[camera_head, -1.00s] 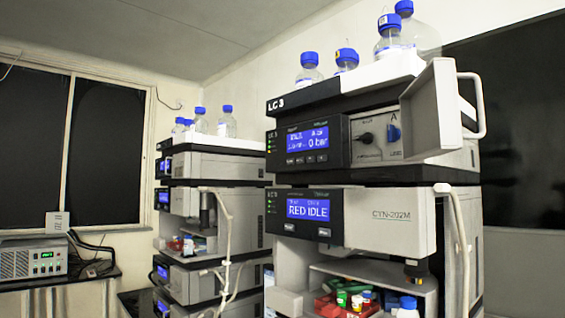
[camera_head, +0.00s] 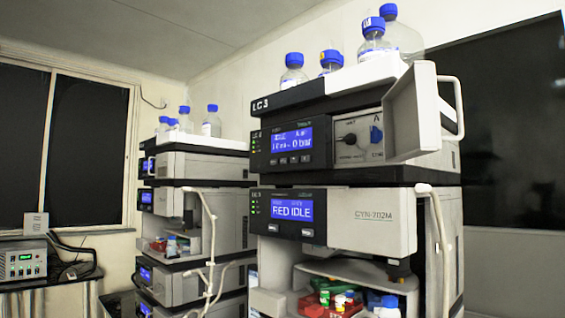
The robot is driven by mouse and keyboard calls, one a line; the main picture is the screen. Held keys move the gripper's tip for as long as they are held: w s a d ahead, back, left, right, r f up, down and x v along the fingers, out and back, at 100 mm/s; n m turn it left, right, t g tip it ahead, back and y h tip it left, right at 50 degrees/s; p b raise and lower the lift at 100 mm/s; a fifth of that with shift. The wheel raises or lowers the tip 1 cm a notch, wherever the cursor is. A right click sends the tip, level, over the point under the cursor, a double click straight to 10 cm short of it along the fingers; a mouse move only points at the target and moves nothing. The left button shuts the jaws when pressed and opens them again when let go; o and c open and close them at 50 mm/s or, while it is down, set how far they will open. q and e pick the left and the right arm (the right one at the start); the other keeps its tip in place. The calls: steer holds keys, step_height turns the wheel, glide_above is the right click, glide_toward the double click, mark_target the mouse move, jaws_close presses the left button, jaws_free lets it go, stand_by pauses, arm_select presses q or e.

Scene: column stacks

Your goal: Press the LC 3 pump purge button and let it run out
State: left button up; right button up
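The LC 3 stack stands at the centre right. Its pump module (camera_head: 345,135) carries the "LC 3" label and a blue display (camera_head: 292,140) that reads 0 bar. A row of small buttons (camera_head: 291,160) sits under that display; I cannot read which one is purge. The pump's front door (camera_head: 412,110) stands swung open at the right, beside a dark knob (camera_head: 349,139) and a blue part (camera_head: 376,134). Neither of my grippers is in view.
Blue-capped bottles (camera_head: 373,42) stand on top of the LC 3 stack. A second instrument stack (camera_head: 205,168) stands behind to the left, with white tubing (camera_head: 209,230) in front. A bench instrument (camera_head: 22,262) is at the far left. A dark panel (camera_head: 515,130) covers the right wall.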

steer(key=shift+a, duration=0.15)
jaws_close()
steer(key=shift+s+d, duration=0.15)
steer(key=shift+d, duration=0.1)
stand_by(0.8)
